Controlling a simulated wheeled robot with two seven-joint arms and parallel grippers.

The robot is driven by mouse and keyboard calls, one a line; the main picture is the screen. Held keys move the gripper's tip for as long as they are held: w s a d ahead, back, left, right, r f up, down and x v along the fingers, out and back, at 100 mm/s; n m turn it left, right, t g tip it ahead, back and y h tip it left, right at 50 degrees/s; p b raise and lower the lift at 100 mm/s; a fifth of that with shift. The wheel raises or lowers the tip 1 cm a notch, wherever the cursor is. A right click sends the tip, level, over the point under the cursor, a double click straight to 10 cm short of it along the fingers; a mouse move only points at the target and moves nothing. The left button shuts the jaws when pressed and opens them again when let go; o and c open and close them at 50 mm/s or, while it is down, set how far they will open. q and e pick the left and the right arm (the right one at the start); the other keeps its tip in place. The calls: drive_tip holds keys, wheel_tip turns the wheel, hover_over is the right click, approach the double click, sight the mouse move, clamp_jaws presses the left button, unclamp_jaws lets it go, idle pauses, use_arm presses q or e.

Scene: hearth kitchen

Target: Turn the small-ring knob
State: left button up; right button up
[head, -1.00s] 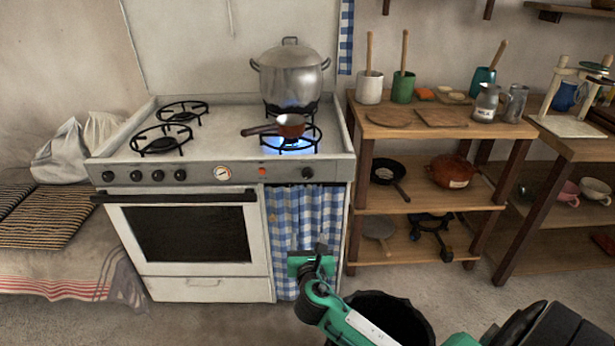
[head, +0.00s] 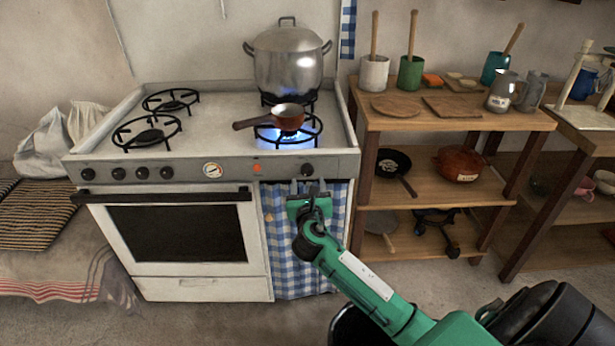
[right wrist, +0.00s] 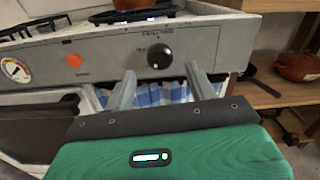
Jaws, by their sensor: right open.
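A single round black knob (head: 307,170) sits at the right end of the stove's front panel. It also shows in the right wrist view (right wrist: 159,56), with small lettering that I cannot read. My right gripper (head: 308,186) is just below and in front of this knob. In the right wrist view its two fingers (right wrist: 160,75) are open and apart, pointing at the panel, with the knob beyond and between them. Nothing is between the fingers, and they do not appear to touch the knob. My left gripper is not in view.
Several other knobs (head: 118,174) line the panel's left, with a dial (head: 212,170) and orange light (right wrist: 74,60). A small saucepan (head: 287,117) sits over a blue flame at front right, a large pot (head: 288,62) behind. A wooden shelf (head: 460,122) stands right of the stove.

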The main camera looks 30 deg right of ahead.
sight(307, 173)
drive_tip(key=shift+x, duration=2.35)
drive_tip(key=c, duration=1)
